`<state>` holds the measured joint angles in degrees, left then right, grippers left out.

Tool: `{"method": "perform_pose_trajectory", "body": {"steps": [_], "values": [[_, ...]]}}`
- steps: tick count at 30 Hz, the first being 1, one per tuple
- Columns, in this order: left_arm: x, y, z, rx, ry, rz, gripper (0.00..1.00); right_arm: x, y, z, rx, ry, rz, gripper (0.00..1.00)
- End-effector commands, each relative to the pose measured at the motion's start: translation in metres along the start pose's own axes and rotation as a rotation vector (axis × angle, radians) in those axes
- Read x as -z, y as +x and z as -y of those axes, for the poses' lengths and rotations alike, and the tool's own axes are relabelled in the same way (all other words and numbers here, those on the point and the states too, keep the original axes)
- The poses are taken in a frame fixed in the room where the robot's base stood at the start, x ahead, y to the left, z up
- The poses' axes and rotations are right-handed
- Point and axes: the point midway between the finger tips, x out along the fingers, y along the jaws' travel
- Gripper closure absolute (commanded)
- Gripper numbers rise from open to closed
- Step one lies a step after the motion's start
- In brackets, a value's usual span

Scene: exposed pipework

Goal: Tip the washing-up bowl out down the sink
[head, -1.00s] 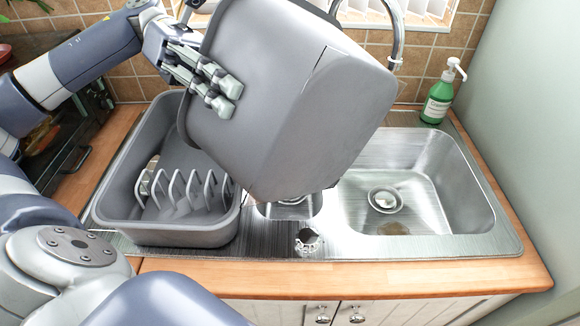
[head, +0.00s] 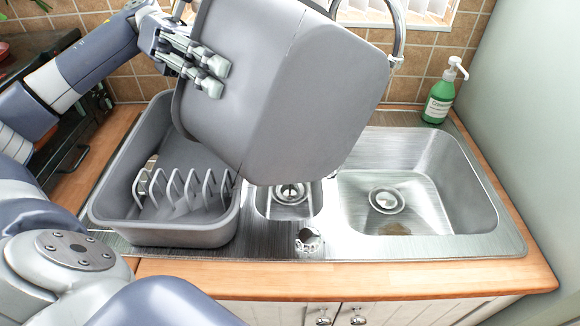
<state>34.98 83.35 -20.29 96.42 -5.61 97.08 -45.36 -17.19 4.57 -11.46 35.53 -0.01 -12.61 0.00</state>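The grey washing-up bowl (head: 290,95) is held in the air, tipped steeply with its underside facing me, over the area between the dish rack and the sink. My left gripper (head: 215,80) is at the bowl's left wall, shut on it, with one set of fingers on the outer face; the fingers inside are hidden. The steel sink (head: 455,165) has a large basin on the right with a drain (head: 387,200) and a small brownish patch near it. A smaller basin with its own drain (head: 291,192) is below the bowl. My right gripper is not in view.
A grey dish rack tub (head: 185,235) stands left of the small basin. The tap (head: 397,35) arches behind the bowl. A green soap bottle (head: 440,98) stands at the back right corner. A wooden worktop edge (head: 350,278) runs along the front.

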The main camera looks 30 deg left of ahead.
Motion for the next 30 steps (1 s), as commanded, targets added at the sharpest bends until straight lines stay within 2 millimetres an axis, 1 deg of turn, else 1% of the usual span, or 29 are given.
{"method": "perform_pose_trajectory", "body": {"steps": [30], "values": [[-0.008, -0.03, -0.005, 0.08, -0.008, 0.108, 1.0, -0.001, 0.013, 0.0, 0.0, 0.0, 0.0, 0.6]]}}
